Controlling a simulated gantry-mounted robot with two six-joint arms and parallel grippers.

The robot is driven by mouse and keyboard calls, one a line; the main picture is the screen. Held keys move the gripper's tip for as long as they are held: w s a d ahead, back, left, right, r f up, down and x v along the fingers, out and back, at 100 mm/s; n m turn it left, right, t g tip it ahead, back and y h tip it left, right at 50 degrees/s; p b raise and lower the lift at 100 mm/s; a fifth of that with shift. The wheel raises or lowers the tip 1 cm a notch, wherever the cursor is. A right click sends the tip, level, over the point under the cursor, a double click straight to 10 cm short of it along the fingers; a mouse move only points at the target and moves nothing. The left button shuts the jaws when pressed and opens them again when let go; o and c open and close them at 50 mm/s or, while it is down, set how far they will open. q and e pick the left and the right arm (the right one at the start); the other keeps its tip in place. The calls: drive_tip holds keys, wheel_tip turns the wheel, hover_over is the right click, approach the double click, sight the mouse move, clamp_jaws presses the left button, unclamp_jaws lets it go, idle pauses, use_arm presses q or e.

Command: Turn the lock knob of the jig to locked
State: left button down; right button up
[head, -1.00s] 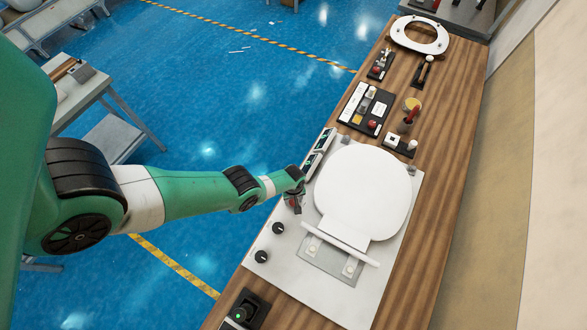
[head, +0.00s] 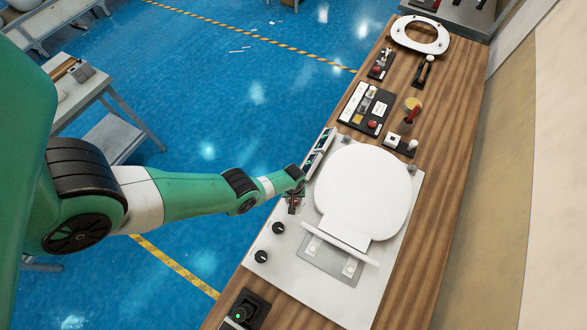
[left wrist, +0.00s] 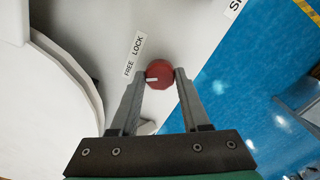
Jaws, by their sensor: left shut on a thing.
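The red lock knob (left wrist: 160,72) sits on the white jig plate (left wrist: 105,25) in the left wrist view. A white mark on the knob points left, closer to the FREE end of the FREE LOCK label (left wrist: 134,54) than to the LOCK end. My left gripper (left wrist: 160,75) is shut on the knob, one fingertip on each side. In the head view my left gripper (head: 294,201) is at the left edge of the jig plate (head: 291,250), and the knob is mostly hidden. My right gripper is not in view.
A white toilet lid (head: 362,190) lies on the jig beside my gripper. Two black knobs (head: 278,228) are nearer on the plate. Small black boxes (head: 318,146) stand just beyond the gripper. Blue floor is open to the left.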

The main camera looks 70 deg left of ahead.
use_arm(q)
drive_tip(key=m, duration=0.3)
drive_tip(key=shift+m, duration=0.4)
drive_tip(key=m, duration=0.3)
drive_tip(key=shift+m, duration=0.3)
drive_tip(key=m, duration=0.3)
drive_tip(key=shift+m, duration=2.4)
drive_tip(key=shift+c, duration=1.9)
unclamp_jaws()
